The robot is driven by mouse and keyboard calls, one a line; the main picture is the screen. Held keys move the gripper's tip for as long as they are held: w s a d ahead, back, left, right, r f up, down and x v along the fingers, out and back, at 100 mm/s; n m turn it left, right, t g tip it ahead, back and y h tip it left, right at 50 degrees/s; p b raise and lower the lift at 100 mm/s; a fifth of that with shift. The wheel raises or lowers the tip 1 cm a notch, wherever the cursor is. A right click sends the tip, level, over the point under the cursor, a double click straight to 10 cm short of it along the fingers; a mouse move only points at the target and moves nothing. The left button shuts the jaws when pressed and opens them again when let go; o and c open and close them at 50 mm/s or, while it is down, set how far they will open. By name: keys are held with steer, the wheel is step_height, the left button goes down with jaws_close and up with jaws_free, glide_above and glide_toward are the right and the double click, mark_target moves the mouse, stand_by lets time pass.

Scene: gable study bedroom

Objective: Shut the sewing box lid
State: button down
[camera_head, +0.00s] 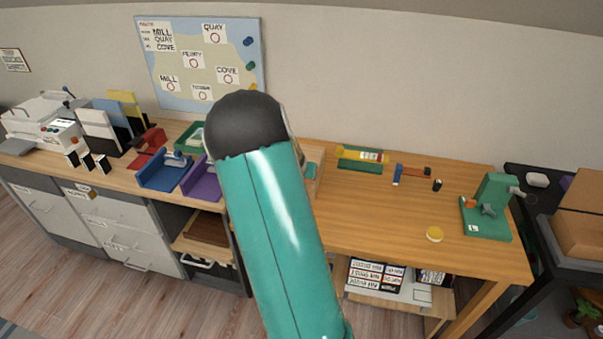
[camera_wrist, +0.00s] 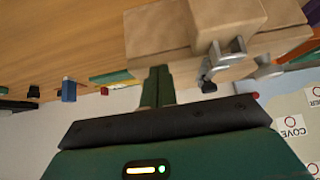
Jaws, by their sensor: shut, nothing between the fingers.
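A pale wooden box, which looks like the sewing box, shows in the wrist view (camera_wrist: 155,32), large and close, cut off by the top edge. In the head view only a wooden edge (camera_head: 320,172) shows to the right of my arm, with something teal inside it. My arm hides the rest, so I cannot tell how the lid stands. My gripper (camera_wrist: 158,70) is shut and empty, its green fingertips close to the box's near edge in the picture. I cannot tell whether they touch it. The gripper is hidden behind my arm in the head view.
A grey metal clamp-like thing (camera_wrist: 218,62) is beside the box. Blue (camera_head: 160,172) and purple (camera_head: 203,182) trays stand left of my arm. The bench middle (camera_head: 370,215) is clear.

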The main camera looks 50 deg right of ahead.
steer(key=shift+r, duration=0.15)
steer(key=s+a, duration=0.4)
steer(key=a, duration=0.4)
steer(key=shift+s+a+r, duration=0.2)
steer(key=shift+r, duration=0.05)
stand_by(0.5)
